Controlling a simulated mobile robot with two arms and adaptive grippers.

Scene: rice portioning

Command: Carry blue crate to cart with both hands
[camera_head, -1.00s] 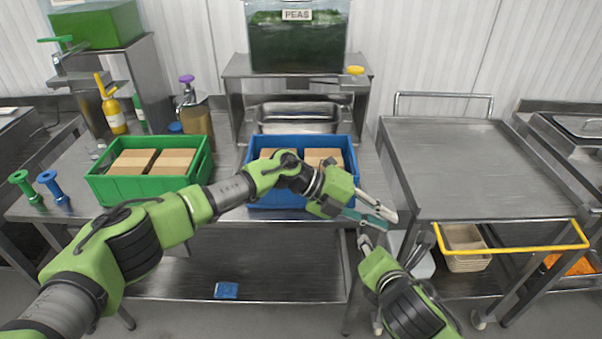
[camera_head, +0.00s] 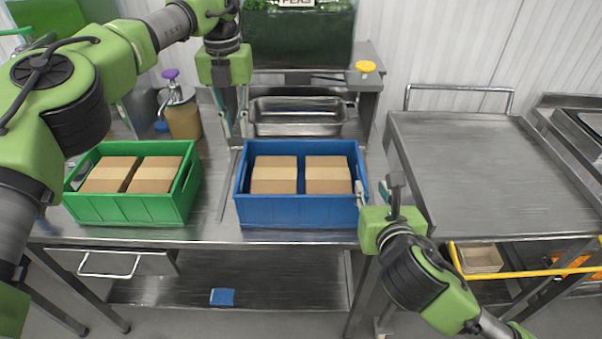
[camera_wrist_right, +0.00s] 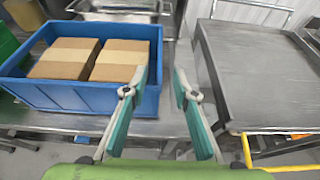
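The blue crate (camera_head: 300,212) stands on the steel table with two brown boxes in it. It also shows in the right wrist view (camera_wrist_right: 75,97). My left gripper (camera_head: 236,128) points down behind the crate's back left corner, above the table; its fingers look apart, with nothing between them. My right gripper (camera_head: 376,190) is at the crate's right side, near the front right corner. The cart (camera_head: 480,175) with a bare steel top stands to the right of the table.
A green crate (camera_head: 130,208) with two boxes stands left of the blue crate. A steel pan (camera_head: 297,118) and the peas container (camera_head: 298,40) are behind it. The cart's yellow handle (camera_head: 520,273) is at its front. A narrow gap separates table and cart.

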